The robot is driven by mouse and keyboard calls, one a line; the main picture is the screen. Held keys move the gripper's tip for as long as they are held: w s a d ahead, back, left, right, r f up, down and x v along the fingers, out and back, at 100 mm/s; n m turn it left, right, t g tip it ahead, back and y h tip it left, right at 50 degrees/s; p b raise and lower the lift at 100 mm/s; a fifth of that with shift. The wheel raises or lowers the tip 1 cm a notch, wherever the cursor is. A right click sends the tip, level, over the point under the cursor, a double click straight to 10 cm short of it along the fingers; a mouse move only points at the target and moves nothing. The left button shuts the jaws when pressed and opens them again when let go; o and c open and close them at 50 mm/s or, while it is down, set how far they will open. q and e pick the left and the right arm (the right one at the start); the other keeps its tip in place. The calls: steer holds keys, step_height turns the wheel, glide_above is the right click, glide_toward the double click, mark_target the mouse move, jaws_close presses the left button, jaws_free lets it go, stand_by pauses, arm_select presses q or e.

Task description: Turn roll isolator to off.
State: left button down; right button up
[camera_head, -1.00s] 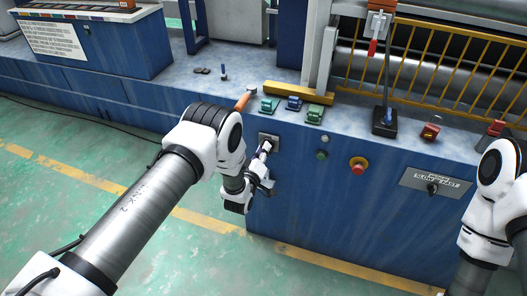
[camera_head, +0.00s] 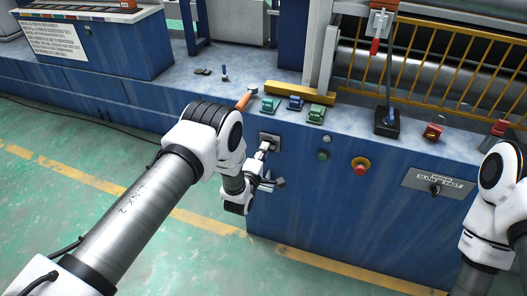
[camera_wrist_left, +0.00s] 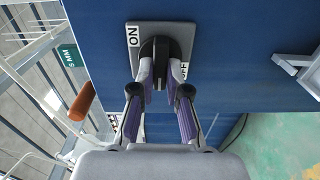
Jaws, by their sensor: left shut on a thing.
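The roll isolator is a small grey plate (camera_head: 264,137) on the blue front panel. In the left wrist view its plate (camera_wrist_left: 178,32) carries ON at the upper left and OFF at the right, partly covered by a finger. A dark round knob (camera_wrist_left: 154,52) sits on the plate. My left gripper (camera_wrist_left: 158,80) is shut on this knob, one finger on each side; it also shows in the head view (camera_head: 264,150). The fingers hide part of the knob, so its exact setting is hard to read. My right arm shows at the right edge, but its gripper is out of view.
Green and blue blocks (camera_head: 295,103) and an orange handle (camera_head: 244,98) are on the ledge above. A green button (camera_head: 323,155), a red stop button (camera_head: 360,166) and a slow-fast dial (camera_head: 434,190) are to the right. Open floor lies in front.

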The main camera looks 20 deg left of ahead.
stand_by(0.3)
arm_select(q)
steer(key=c, duration=1.2)
jaws_free()
steer(key=shift+d, duration=0.1)
steer(key=shift+o, duration=0.2)
steer(key=s, duration=1.2)
steer(key=shift+a, duration=0.25)
